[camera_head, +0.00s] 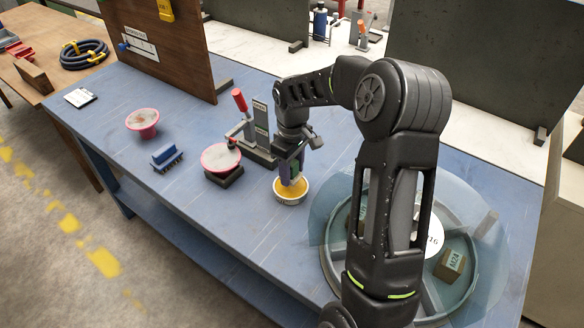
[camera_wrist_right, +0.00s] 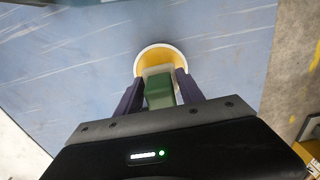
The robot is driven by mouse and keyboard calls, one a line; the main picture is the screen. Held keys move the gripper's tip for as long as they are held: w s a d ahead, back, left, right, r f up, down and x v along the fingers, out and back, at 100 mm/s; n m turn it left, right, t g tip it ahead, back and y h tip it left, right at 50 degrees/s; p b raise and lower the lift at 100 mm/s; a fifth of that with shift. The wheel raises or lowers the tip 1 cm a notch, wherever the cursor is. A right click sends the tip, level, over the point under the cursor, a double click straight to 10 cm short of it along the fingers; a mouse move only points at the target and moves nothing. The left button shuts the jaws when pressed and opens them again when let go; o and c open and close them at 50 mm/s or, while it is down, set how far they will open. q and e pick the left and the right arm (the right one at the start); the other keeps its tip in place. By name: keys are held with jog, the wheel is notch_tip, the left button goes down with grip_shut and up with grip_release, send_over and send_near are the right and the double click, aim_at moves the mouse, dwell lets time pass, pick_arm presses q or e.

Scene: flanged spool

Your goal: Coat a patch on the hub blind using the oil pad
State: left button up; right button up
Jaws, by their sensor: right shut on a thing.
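The oil pad, a green block with a pale lower part (camera_wrist_right: 160,88), is between the fingers of my right gripper (camera_wrist_right: 160,92), which is shut on it. In the head view my right gripper (camera_head: 291,172) points down over a white-rimmed dish (camera_head: 290,200) of yellow oil. The pad's lower end is at or in the dish; I cannot tell how deep. A pink-rimmed flanged spool (camera_head: 220,157) with a pale top sits on a dark block left of the gripper. A second pink-rimmed piece (camera_head: 142,120) stands farther left. I cannot tell which face is the hub blind. My left gripper is not in view.
A red-handled toggle clamp (camera_head: 240,101) stands just behind the spool. A round tray with a translucent rim (camera_head: 470,262) is at the right, partly hidden by my arm. The table's front left is clear.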

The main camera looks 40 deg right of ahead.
aim_at(292, 180)
jog(key=shift+f+b, duration=0.55)
jog(key=shift+f, duration=0.6)
jog(key=shift+f+b, duration=0.45)
jog(key=shift+f, duration=0.15)
dwell(1.4)
jog(key=shift+r+p, duration=2.4)
jog(key=shift+r, duration=1.15)
